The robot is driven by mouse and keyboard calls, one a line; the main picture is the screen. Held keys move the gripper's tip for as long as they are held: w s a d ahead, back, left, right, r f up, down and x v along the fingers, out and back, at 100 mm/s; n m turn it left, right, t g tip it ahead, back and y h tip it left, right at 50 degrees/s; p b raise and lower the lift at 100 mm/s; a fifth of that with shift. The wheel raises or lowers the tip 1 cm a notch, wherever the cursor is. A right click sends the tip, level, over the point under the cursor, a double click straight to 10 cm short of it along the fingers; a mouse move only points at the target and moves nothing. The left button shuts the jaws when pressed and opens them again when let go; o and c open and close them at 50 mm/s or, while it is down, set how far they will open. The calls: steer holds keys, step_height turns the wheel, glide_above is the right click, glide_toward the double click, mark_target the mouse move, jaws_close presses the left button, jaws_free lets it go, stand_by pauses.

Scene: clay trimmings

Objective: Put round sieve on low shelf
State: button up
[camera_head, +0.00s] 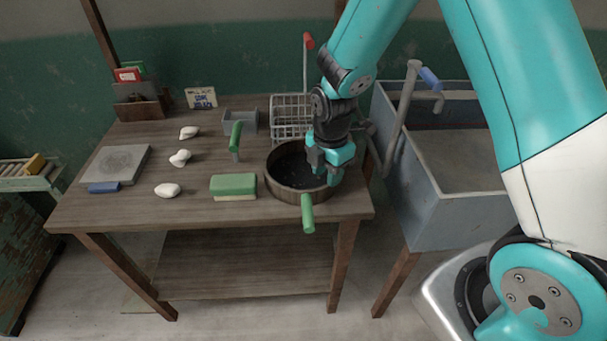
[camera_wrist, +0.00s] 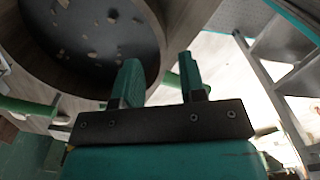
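The round sieve (camera_head: 284,187) is a brown-walled ring with a dark, speckled inside and a green handle (camera_head: 308,213) that points past the table's front edge. It sits at the table's front right and shows at upper left in the wrist view (camera_wrist: 95,35). My gripper (camera_head: 326,168) points down at the sieve's right rim. In the wrist view my gripper (camera_wrist: 160,70) has its fingers apart, with one over the sieve side and one outside the rim. I cannot tell whether they touch the wall. The low shelf (camera_head: 245,262) is the bare board under the tabletop.
A green-topped block (camera_head: 233,186), white lumps (camera_head: 168,190), a grey slab (camera_head: 115,163) and a green-handled tool (camera_head: 235,138) lie on the table. A wire basket (camera_head: 291,115) stands behind the sieve. A grey sink (camera_head: 435,170) stands close on the right.

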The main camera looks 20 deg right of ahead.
mark_target(325, 196)
step_height(325, 196, down, 5)
steer(key=shift+f+p, duration=0.15)
steer(key=shift+p, duration=0.3)
steer(key=shift+c, duration=0.2)
jaws_close()
